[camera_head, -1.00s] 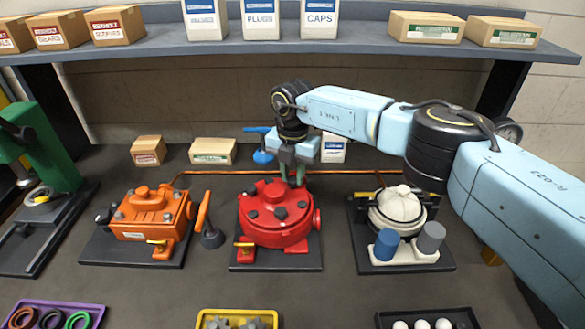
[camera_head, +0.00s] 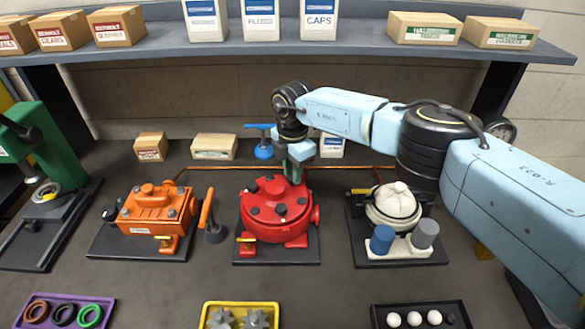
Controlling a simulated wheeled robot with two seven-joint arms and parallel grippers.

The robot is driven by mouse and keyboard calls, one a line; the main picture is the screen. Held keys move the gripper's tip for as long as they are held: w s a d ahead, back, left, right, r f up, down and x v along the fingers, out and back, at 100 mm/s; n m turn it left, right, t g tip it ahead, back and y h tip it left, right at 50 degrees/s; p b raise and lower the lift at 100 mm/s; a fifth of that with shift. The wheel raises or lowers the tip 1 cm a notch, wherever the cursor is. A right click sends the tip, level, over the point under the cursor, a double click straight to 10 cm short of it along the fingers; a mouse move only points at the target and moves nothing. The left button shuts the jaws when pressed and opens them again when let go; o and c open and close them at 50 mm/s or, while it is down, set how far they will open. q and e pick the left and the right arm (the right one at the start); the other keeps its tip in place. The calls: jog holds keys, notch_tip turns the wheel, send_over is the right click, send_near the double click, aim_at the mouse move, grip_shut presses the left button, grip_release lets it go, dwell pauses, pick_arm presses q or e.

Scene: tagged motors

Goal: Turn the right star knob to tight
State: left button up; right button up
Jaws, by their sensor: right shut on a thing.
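The red round housing (camera_head: 275,228) sits on a dark plate in the middle of the bench, with several dark knobs or bolt heads (camera_head: 281,209) on its top. My right gripper (camera_head: 293,178) points down from above at the rear right of this housing. Its fingers are shut low on the right star knob, which the fingers and housing mostly hide; its mark or angle cannot be read. My left gripper is not in view.
An orange motor (camera_head: 155,210) stands at left and a cream-topped unit (camera_head: 394,210) at right. Purple (camera_head: 108,310), yellow (camera_head: 240,304) and black (camera_head: 420,307) trays lie in front. A shelf (camera_head: 360,40) spans the back.

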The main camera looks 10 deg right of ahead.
jog(key=shift+w+r, duration=0.2)
jog(key=shift+r, duration=0.1)
jog(key=o, duration=0.9)
jog(key=shift+s, duration=0.1)
jog(key=shift+o, duration=0.5)
jog(key=shift+f, duration=0.1)
notch_tip(320, 180, up, 13)
jog(key=b, duration=0.1)
jog(key=shift+r, duration=0.2)
